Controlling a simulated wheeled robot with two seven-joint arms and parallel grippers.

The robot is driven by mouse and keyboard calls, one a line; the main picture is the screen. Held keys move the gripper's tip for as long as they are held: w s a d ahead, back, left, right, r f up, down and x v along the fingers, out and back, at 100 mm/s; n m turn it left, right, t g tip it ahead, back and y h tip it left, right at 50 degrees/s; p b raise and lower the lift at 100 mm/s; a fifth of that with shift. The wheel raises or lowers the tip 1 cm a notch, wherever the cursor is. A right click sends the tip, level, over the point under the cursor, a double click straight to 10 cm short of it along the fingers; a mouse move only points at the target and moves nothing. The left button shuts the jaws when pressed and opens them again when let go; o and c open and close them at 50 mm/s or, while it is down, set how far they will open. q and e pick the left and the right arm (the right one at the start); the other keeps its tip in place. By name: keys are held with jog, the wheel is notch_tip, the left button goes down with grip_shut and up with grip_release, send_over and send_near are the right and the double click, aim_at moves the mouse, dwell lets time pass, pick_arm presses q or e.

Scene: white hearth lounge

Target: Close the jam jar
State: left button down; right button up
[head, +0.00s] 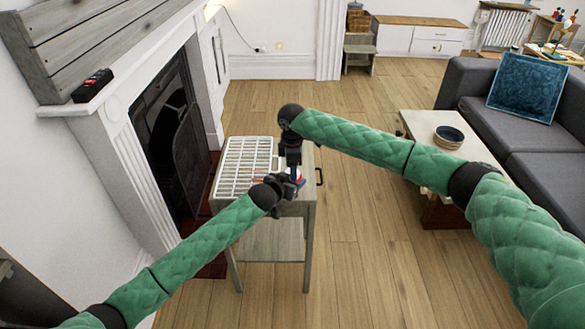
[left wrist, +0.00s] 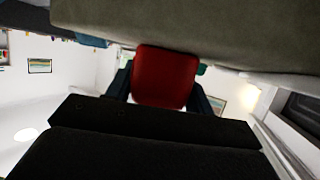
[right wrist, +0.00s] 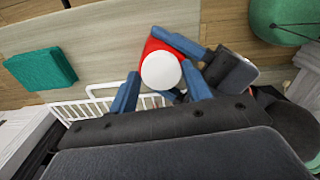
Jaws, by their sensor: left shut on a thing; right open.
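The jam jar is red and shows between the fingers of my left gripper in the left wrist view (left wrist: 165,78). In the right wrist view a round white top (right wrist: 161,71) covers the end of the red jar (right wrist: 150,47); I cannot tell whether it is a lid or how it is seated. My left gripper (head: 288,184) is shut on the jar over the small side table. My right gripper (right wrist: 160,90) is open, its blue fingers on either side of the white top. In the head view the grippers hide most of the jar.
A white wire rack (head: 243,166) lies on the small grey side table (head: 302,208), left of the grippers. A teal block (right wrist: 40,68) shows in the right wrist view. The fireplace (head: 175,125) is close on the left; a coffee table (head: 425,125) stands right. Floor between is clear.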

jog(key=shift+a+r, duration=0.1)
jog(key=shift+r, duration=2.15)
jog(key=o, duration=0.6)
notch_tip(320, 180, up, 12)
jog(key=shift+f, duration=0.1)
pick_arm(q)
jog(key=shift+c, duration=2.4)
grip_release()
